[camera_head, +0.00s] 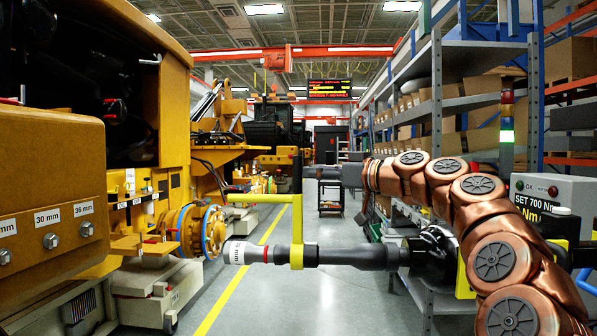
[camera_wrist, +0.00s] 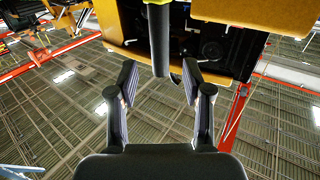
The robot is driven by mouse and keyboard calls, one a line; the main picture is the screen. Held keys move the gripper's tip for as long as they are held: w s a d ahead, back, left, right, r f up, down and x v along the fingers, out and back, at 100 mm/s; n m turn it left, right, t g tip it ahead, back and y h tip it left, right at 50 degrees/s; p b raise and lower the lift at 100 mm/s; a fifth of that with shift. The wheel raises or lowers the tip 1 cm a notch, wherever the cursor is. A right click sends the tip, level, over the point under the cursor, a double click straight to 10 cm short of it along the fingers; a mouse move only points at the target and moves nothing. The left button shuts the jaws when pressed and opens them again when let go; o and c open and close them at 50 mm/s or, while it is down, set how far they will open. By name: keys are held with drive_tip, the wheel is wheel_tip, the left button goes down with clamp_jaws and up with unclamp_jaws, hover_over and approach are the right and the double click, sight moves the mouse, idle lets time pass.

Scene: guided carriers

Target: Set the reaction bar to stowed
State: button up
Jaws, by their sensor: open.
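The torque tool (camera_head: 350,256) lies level across the head view, with a pale socket at its left end. The reaction bar (camera_head: 262,198) is yellow; its level arm points left toward the orange machine, and its post stands up from the tool. A dark upright grip (camera_head: 297,174) tops the post. My gripper (camera_head: 312,172) is just right of this grip, pointing left. In the wrist view my gripper (camera_wrist: 158,68) is open, and the dark grip (camera_wrist: 159,40) shows with its end between or just beyond the fingertips. I cannot see contact.
The orange machine (camera_head: 60,160) fills the left, with a round bolted hub (camera_head: 212,232) near the socket. Shelves (camera_head: 445,100) with boxes line the right. A control box (camera_head: 550,195) reads "SET 700 Nm". The aisle floor behind the tool is clear, with a cart (camera_head: 330,195) farther back.

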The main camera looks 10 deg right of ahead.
sight(301, 172)
drive_tip(key=p+x, duration=0.2)
drive_tip(key=x, duration=0.4)
drive_tip(key=shift+w+a+p, duration=0.2)
drive_tip(key=shift+w+p, duration=0.05)
drive_tip(key=shift+p, duration=0.05)
clamp_jaws()
idle(0.4)
